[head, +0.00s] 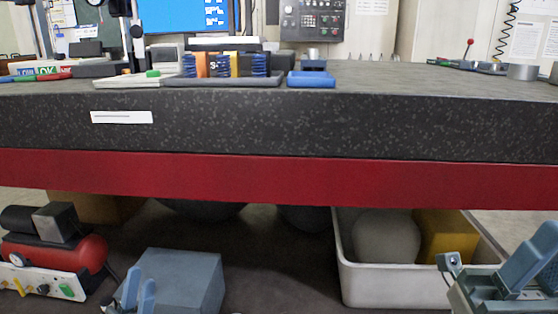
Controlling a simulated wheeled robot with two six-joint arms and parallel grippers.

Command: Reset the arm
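My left gripper (140,283) shows at the bottom left, low in front of the table. Its two blue fingers point up with a gap between them, and nothing is seen in the gap. My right gripper (532,258) is at the bottom right corner, partly cut off by the picture edge. Its blue fingers overlap from this angle, so their spacing is unclear. I see no object held in it. Both grippers are below the level of the table top and apart from the things on it.
The dark speckled table (330,120) with a red beam (300,180) spans the view. On top are a blue block (311,80), a tray of springs (225,81) and small parts. Below stand a red compressor (75,258), a grey-blue box (185,280) and a white bin (385,285).

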